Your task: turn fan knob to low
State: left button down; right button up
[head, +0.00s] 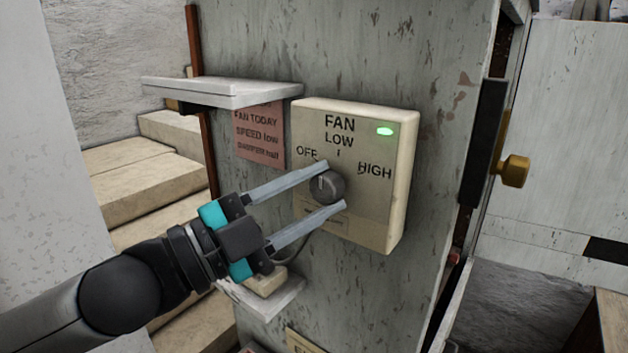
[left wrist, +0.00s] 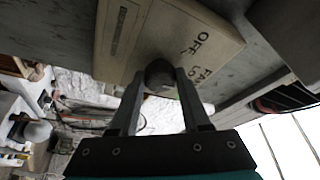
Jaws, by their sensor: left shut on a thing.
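The fan control box (head: 365,215) is a cream panel on a worn grey upright, marked OFF, LOW and HIGH. Its green light (head: 385,131) is lit. The round dark fan knob (head: 328,187) sits in the middle, below LOW. A pale line shows on its left part; I cannot tell exactly which mark it points to. My left gripper (head: 334,184) is shut on the knob, one finger above and one below it. In the left wrist view the knob (left wrist: 158,70) is between the fingertips, against the box (left wrist: 125,45). My right gripper is not in view.
A pink note (head: 259,133) reading "FAN TODAY SPEED low" hangs left of the box. A grey shelf (head: 222,91) juts out above it, and a lower ledge (head: 275,300) sits below my gripper. A brass knob (head: 515,171) is at the right.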

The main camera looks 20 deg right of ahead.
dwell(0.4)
pick_arm(q)
jog(key=shift+c, duration=1.8)
grip_release()
jog(key=b+v, duration=0.4)
jog(key=v, duration=1.1)
